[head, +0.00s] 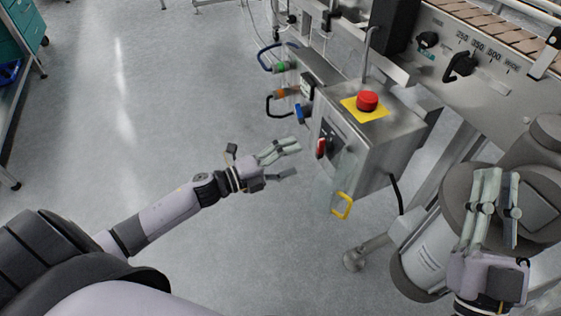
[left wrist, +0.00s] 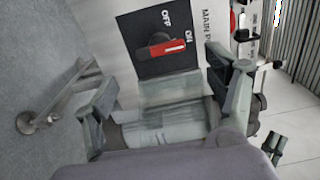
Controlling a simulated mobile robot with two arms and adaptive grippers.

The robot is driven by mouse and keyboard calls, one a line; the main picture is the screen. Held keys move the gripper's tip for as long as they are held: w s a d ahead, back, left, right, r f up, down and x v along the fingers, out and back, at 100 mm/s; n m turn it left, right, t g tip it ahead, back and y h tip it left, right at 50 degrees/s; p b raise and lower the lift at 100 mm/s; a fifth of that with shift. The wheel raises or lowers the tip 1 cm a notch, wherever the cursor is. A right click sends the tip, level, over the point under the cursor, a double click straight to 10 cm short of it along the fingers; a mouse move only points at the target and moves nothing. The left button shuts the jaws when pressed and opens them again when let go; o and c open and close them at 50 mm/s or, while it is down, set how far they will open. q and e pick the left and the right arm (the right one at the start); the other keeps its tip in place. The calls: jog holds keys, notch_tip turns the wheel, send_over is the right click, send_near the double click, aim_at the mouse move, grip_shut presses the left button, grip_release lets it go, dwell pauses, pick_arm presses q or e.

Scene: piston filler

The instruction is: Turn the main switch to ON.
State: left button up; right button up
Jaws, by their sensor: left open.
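The main switch (head: 321,148) is a red handle on a black plate on the left face of the grey metal control box (head: 385,150). In the left wrist view the switch (left wrist: 166,46) shows with OFF and ON printed beside it. That view is rotated, and the red part of the handle lies just below the ON label in the picture. My left gripper (head: 292,160) is open and empty, pointing at the box, left of the switch and apart from it. Its two fingers frame the left wrist view (left wrist: 165,105). My right gripper (head: 504,175) appears open and empty at the right.
A red emergency button (head: 367,100) on a yellow plate is on top of the box. A yellow loop handle (head: 341,206) is at its lower edge. Hose fittings with coloured handles (head: 283,93) lie up and left. A conveyor (head: 480,50) runs behind.

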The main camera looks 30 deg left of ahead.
pick_arm(q)
jog(key=shift+v, duration=1.55)
